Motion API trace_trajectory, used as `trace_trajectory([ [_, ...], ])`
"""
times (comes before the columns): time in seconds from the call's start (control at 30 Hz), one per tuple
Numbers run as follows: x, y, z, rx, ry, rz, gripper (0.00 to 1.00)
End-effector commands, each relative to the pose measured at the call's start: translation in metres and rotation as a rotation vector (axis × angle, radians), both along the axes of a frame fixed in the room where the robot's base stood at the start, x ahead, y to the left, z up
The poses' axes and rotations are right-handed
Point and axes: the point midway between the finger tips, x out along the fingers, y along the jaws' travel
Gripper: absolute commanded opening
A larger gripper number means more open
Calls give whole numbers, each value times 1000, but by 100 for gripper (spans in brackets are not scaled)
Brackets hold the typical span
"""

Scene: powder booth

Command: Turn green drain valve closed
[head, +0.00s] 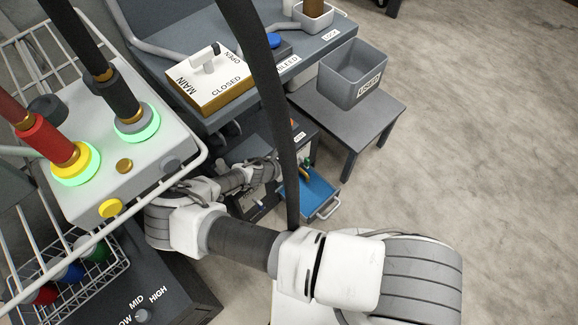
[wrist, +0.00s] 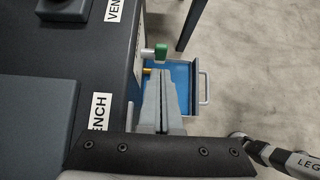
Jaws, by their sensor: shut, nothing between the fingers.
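The green drain valve handle (wrist: 160,52) shows in the wrist view just beyond my fingertips, at the side of a dark cabinet. A small yellow part (wrist: 146,72) sits below and left of it. My gripper (wrist: 161,72) is shut with nothing between the fingers, which point toward the green handle. I cannot tell whether the tips touch it. The blue tray (wrist: 181,72) with a grey handle lies below the valve and fingers. In the head view the tray (head: 318,190) is beside my gripper (head: 274,168), and the valve is too small to read clearly.
In the head view, a grey bin (head: 353,72) stands on a low table (head: 375,118) behind the tray. A box marked MAIN, OPEN and CLOSED (head: 212,76) sits on the bench. Open floor lies right.

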Motion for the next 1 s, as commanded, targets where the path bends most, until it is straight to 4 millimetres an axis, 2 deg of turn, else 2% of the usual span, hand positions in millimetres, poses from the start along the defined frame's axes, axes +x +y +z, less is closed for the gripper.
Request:
trace_trajectory([
  [0.03,5,-7,-12,-2,0,-3,0],
  [0.1,12,-12,-20,-1,0,-2,0],
  [0.3,24,-25,-37,0,0,-1,0],
  [1.0,28,-29,-38,7,10,-2,0],
])
